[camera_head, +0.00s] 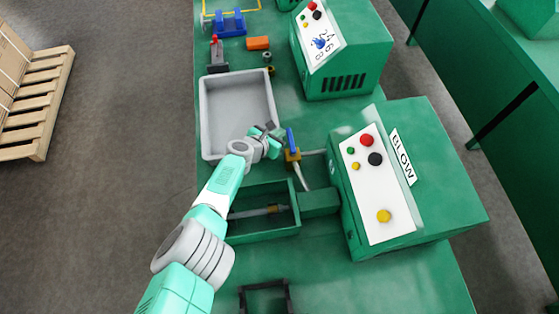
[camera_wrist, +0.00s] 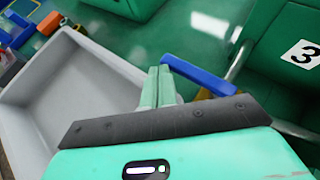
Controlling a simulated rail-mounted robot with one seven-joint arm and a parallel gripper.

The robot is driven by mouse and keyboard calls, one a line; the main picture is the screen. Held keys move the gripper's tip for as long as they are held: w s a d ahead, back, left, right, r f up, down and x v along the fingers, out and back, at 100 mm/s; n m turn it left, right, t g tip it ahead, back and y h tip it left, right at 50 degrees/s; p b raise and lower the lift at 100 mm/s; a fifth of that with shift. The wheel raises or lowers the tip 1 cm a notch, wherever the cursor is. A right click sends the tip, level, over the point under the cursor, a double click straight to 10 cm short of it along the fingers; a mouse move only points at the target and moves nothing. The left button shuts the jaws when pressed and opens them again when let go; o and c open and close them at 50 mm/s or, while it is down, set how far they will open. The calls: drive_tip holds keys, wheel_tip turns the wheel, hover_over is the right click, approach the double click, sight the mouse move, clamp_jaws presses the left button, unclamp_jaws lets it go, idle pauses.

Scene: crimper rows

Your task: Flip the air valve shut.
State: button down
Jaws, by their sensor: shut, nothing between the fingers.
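The air valve has a blue lever (camera_head: 290,139) on a brass body (camera_head: 293,156), to the left of the BLOW machine in the head view. In the wrist view the blue lever (camera_wrist: 200,76) slants down to the right, and its upper left end is close to my fingertips. My gripper (camera_head: 274,128) is shut and empty, just left of the lever in the head view. In the wrist view its fingers (camera_wrist: 159,76) are pressed together. I cannot tell whether they touch the lever. The valve's body is mostly hidden behind my gripper in the wrist view.
A grey tray (camera_head: 206,125) lies left of the valve. The BLOW machine (camera_head: 430,170) stands at right, with a green open box (camera_head: 262,234) below the valve. Another machine (camera_head: 355,55) stands behind. An orange block (camera_head: 258,43) and small tools lie at the far end.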

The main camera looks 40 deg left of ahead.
drive_tip(key=shift+s+a, duration=0.1)
drive_tip(key=shift+s, duration=0.05)
drive_tip(key=s+a+r+p, duration=0.5)
drive_tip(key=s+a, duration=0.2)
drive_tip(key=s, duration=0.2)
drive_tip(key=shift+s+a+p, duration=0.3)
drive_tip(key=shift+a+p, duration=0.05)
drive_tip(key=shift+a, duration=0.05)
